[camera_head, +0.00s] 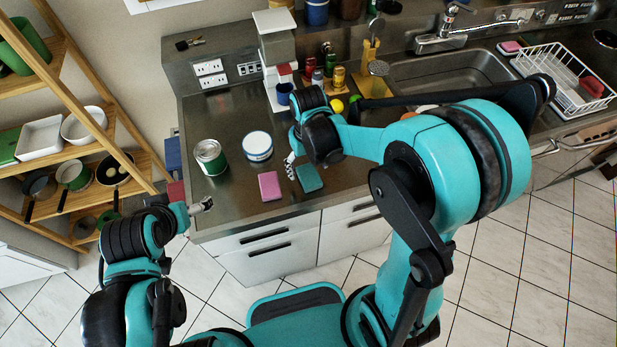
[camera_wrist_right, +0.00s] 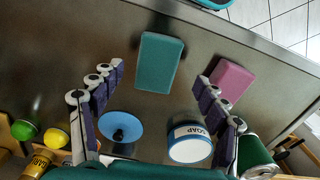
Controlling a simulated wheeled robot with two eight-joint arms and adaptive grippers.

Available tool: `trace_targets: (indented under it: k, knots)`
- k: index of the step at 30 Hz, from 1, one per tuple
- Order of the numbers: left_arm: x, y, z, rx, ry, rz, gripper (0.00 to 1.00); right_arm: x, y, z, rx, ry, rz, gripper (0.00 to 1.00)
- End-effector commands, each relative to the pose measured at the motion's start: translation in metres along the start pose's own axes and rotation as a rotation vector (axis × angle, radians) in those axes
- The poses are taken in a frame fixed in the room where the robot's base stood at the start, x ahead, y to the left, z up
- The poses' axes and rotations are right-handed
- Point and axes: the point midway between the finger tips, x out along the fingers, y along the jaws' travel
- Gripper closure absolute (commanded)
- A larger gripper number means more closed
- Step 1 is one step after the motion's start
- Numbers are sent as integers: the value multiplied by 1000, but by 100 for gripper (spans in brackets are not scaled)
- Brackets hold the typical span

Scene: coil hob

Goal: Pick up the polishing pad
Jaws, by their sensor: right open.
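Two flat pads lie on the dark counter near its front edge. The teal pad (camera_head: 309,178) is right of the pink pad (camera_head: 269,186). I cannot tell by looks which item is the polishing pad. A round blue disc with a black knob (camera_wrist_right: 121,128) also lies on the counter; my right arm hides it in the head view. My right gripper (camera_head: 291,166) is open and empty above the counter. In the right wrist view the teal pad (camera_wrist_right: 160,62) shows between its fingertips, the pink pad (camera_wrist_right: 233,78) beyond one finger. My left gripper (camera_head: 200,206) is by the counter's front left corner.
A white soap tub (camera_head: 257,147) and a green can (camera_head: 210,157) stand behind the pads. Bottles (camera_head: 338,78) and a coffee machine (camera_head: 276,55) are farther back. A sink (camera_head: 450,75) and dish rack (camera_head: 565,80) are right, a wooden shelf (camera_head: 90,120) left.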

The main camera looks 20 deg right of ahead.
Motion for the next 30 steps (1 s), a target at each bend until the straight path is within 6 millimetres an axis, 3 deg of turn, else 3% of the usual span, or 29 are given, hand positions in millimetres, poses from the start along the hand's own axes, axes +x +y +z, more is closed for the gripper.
trace_targets:
  k: [1,6,15,21,30]
  knots:
    - [5,0,4,0,0,0,13,12,1,-2,1,0,0,26]
    - [10,0,7,0,0,0,13,34,2,-3,1,1,0,26]
    - [10,0,7,0,0,0,13,37,2,-3,0,1,0,26]
    - [10,0,7,0,0,0,13,37,2,-3,0,1,0,75]
    - [10,0,7,0,0,0,13,37,2,-3,0,1,0,75]
